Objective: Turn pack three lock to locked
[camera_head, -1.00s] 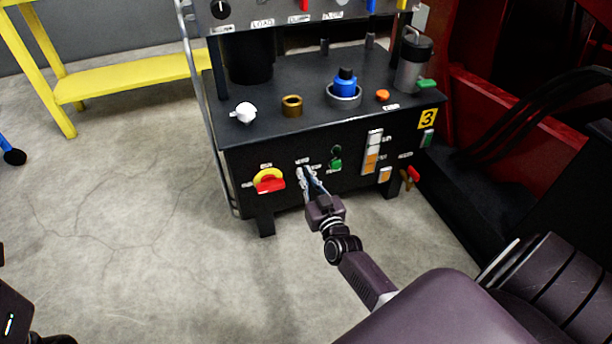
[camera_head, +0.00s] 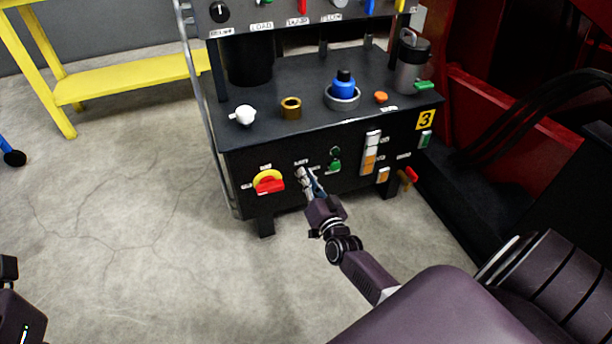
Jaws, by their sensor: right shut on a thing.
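The pack marked with a yellow 3 label (camera_head: 426,120) is a black cabinet (camera_head: 240,160) with controls on its front. My right gripper (camera_head: 308,178) is at the front panel, between the red-and-yellow rotary switch (camera_head: 268,181) and the green buttons (camera_head: 335,160). It is shut on a small lock there, and its fingers hide most of it, so the lock's position cannot be read. Small white labels surround the spot but are too small to read. Part of my left arm (camera_head: 18,310) shows at the lower left edge; its fingers are not visible.
On the cabinet top are a white valve handle (camera_head: 243,115), a brass fitting (camera_head: 291,108), a blue cap (camera_head: 344,82) and a grey canister (camera_head: 411,62). A red-handled valve (camera_head: 410,175) is at the front right. A yellow bench (camera_head: 130,83) stands back left. Open floor lies in front.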

